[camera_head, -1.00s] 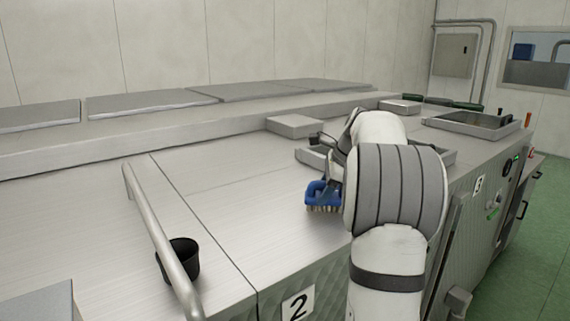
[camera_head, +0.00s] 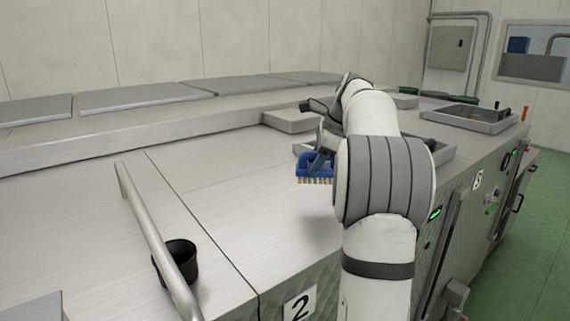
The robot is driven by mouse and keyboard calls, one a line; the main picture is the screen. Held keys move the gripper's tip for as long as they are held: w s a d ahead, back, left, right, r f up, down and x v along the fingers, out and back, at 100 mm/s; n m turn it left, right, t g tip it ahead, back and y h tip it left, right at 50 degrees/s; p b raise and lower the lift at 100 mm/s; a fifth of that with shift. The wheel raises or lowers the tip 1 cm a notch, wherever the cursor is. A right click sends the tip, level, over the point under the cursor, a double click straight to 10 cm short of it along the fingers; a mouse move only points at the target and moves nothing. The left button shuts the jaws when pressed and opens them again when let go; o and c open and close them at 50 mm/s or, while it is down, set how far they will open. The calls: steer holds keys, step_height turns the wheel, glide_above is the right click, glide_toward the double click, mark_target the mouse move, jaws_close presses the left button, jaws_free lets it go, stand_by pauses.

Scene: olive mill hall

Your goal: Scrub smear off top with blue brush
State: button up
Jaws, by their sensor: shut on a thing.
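My gripper (camera_head: 321,146) is shut on the blue brush (camera_head: 315,164), left of my forearm and partly hidden by it. The brush has pale bristles that point down. It hangs above the brushed-steel machine top (camera_head: 245,185), and a gap seems to show beneath the bristles. I see no clear smear on the visible part of the top.
A black cup (camera_head: 179,262) stands by a steel handrail (camera_head: 155,240) at the front left. A grey block (camera_head: 287,121) and another tray (camera_head: 470,117) lie farther back. The left-centre top is clear.

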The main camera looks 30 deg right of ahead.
steer(key=shift+r, duration=0.95)
steer(key=shift+s, duration=0.1)
